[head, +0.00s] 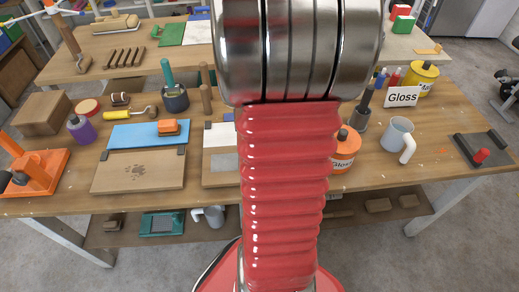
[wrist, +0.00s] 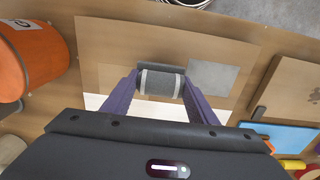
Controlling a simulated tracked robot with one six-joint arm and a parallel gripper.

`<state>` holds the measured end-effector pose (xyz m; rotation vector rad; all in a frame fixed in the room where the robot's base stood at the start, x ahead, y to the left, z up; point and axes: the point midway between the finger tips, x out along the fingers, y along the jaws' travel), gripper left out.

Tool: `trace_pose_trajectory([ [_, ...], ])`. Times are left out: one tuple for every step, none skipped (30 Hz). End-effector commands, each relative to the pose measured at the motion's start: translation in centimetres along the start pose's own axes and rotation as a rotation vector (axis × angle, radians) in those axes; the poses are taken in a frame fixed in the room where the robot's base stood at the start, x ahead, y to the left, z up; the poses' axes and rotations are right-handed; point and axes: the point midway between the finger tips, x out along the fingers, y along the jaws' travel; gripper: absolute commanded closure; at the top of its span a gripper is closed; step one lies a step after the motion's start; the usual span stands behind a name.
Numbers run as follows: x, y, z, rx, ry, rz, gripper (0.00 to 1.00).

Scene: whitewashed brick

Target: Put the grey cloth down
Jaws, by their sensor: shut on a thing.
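The grey cloth (wrist: 161,83) is a rolled bundle with two pale bands, seen in the wrist view. My gripper (wrist: 160,88) has its purple fingers closed on the cloth from both sides. The cloth is over a wooden board (wrist: 100,45) bearing a pale sheet and a grey patch (wrist: 212,78). I cannot tell whether the cloth touches the board. In the head view my red arm hides the gripper and cloth; the board's left part (head: 213,180) shows beside the arm, with the grey patch (head: 224,162).
Left of the board in the head view are a paw-marked board (head: 135,174), a blue mat (head: 148,134) and a purple bottle (head: 80,130). Right of my arm are an orange tub (head: 344,150), a grey mug (head: 397,135) and a Gloss sign (head: 402,97).

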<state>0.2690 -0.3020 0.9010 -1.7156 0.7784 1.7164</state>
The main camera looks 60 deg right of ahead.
Motion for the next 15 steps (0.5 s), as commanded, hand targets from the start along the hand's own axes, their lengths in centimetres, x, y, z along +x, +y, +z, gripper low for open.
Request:
trace_pose_trajectory([
  [0.7,0.0,0.1,0.000,-0.004,0.000,0.68],
  [1.1,0.0,0.1,0.000,-0.004,0.000,0.68],
  [1.6,0.0,0.1,-0.001,-0.004,0.000,0.68],
  [1.9,0.0,0.1,-0.001,-0.003,0.000,0.68],
  [2.1,0.0,0.0,-0.001,-0.002,0.000,0.68],
  [2.2,0.0,0.0,-0.001,-0.001,0.000,0.68],
  [2.3,0.0,0.0,-0.001,-0.001,0.000,0.68],
  [2.3,0.0,0.0,-0.001,0.000,0.000,0.68],
  [2.3,0.0,0.0,-0.001,0.000,0.000,0.68],
  [2.3,-0.1,0.0,-0.001,0.000,0.000,0.68],
  [2.3,-0.1,0.0,-0.001,0.000,0.000,0.68],
  [2.3,-0.1,0.0,-0.001,0.000,0.000,0.68],
  [2.3,-0.1,0.0,-0.001,0.000,0.000,0.68],
  [2.3,-0.1,0.0,-0.002,0.000,0.000,0.68],
  [2.4,-0.1,0.0,-0.002,0.000,0.000,0.68],
])
